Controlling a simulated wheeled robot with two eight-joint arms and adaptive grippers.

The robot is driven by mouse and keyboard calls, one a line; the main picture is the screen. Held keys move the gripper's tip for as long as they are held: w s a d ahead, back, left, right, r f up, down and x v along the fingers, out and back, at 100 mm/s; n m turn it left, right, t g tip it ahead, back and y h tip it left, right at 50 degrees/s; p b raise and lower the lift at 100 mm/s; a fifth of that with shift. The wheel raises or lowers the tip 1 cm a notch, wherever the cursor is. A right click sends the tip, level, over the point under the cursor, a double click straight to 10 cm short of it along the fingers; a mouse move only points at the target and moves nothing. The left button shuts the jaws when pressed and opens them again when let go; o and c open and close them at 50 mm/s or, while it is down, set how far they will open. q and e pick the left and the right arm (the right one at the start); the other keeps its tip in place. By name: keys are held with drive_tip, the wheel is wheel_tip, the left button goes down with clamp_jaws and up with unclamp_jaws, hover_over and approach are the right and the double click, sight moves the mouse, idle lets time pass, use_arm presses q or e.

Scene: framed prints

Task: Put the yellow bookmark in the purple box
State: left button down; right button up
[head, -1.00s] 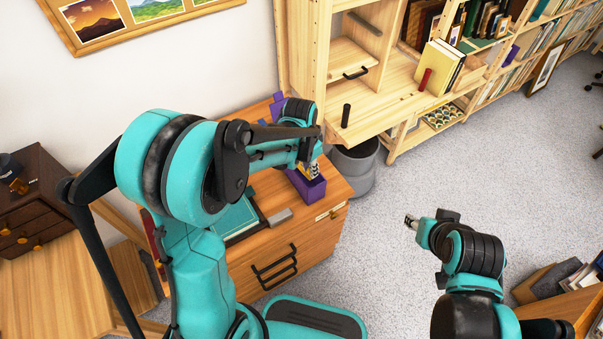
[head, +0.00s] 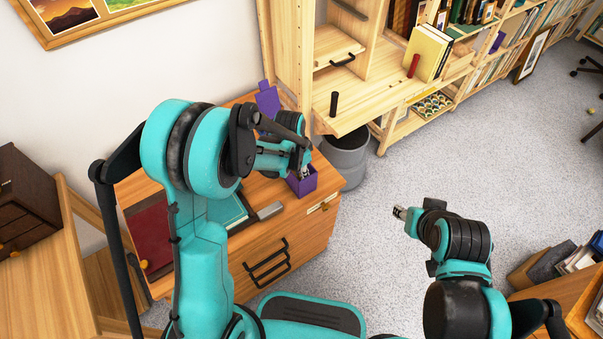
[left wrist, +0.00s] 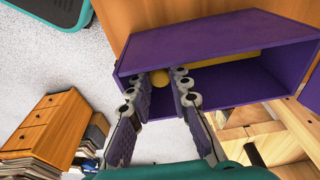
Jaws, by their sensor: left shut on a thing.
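The purple box (head: 306,186) sits on the front right corner of the wooden cabinet top, and its open inside fills much of the left wrist view (left wrist: 262,84). My left gripper (head: 302,172) is at the box; its fingers reach into the opening in the left wrist view (left wrist: 161,84). It is shut on the yellow bookmark (left wrist: 228,59), which lies along the box's inner wall, partly hidden by the fingers and rim. The bookmark does not show clearly in the head view. My right gripper (head: 399,212) hangs over the floor, too small to read.
A teal book (head: 229,212), a grey block (head: 269,210) and a dark red book (head: 150,236) lie on the cabinet. A purple upright thing (head: 268,101) stands behind my left arm. A grey bin (head: 346,158) and wooden shelving (head: 345,103) are beyond.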

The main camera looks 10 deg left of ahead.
use_arm(q)
drive_tip(key=shift+f+b, duration=0.55)
drive_tip(key=c, duration=1.4)
unclamp_jaws()
